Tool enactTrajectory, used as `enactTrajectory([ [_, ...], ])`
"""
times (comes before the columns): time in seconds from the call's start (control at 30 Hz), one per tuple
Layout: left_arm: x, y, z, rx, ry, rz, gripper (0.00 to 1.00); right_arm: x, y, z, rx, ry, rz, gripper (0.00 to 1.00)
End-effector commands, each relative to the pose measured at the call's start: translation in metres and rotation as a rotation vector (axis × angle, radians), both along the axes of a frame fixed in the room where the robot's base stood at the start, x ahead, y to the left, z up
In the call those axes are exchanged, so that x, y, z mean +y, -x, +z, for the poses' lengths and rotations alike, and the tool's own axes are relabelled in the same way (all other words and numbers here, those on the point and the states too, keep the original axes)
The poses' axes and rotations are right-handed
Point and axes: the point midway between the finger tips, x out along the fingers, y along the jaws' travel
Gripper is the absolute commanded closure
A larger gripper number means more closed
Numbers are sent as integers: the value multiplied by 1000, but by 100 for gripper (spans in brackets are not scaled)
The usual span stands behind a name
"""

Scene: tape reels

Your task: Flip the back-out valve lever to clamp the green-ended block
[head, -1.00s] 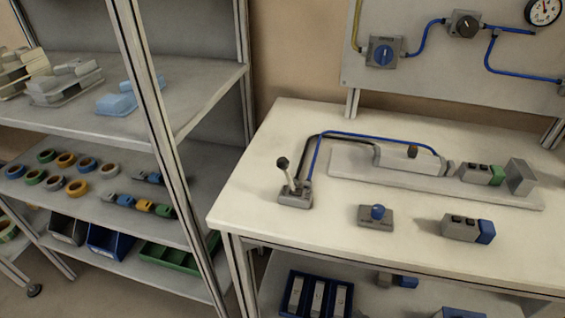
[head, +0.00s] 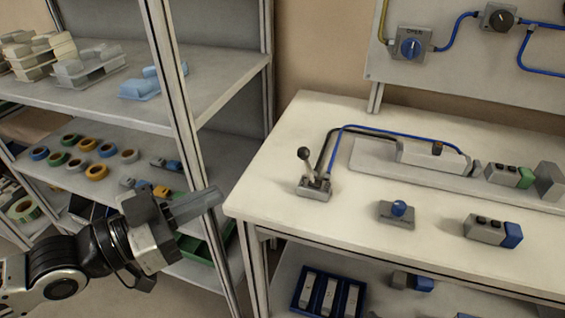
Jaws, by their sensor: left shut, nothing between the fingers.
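The valve lever (head: 306,160) has a black knob on a metal stick and stands on a small grey valve base (head: 313,189) near the table's left side. A black and a blue hose run from it to the clamp's grey cylinder (head: 428,156). The green-ended block (head: 510,175) lies on the clamp's base plate, between the cylinder's rod end and a grey end stop (head: 549,182). My left gripper (head: 207,205) is shut and empty, left of the table's edge and in front of the shelf, apart from the lever. My right gripper is out of view.
A grey box with a blue knob (head: 397,210) and a blue-ended block (head: 492,230) stand on the table's (head: 350,240) front part. A shelf post (head: 172,90) rises behind my left gripper.

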Motion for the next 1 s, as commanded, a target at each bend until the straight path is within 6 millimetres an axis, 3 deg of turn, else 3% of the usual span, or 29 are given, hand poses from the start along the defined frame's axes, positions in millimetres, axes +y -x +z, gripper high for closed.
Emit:
enactTrajectory([
  [0.47, -5, -5, 2, 1, 4, 1, 100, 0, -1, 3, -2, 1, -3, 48],
  [1.0, -82, -61, 4, 0, 5, -1, 100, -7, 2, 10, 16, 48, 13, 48],
])
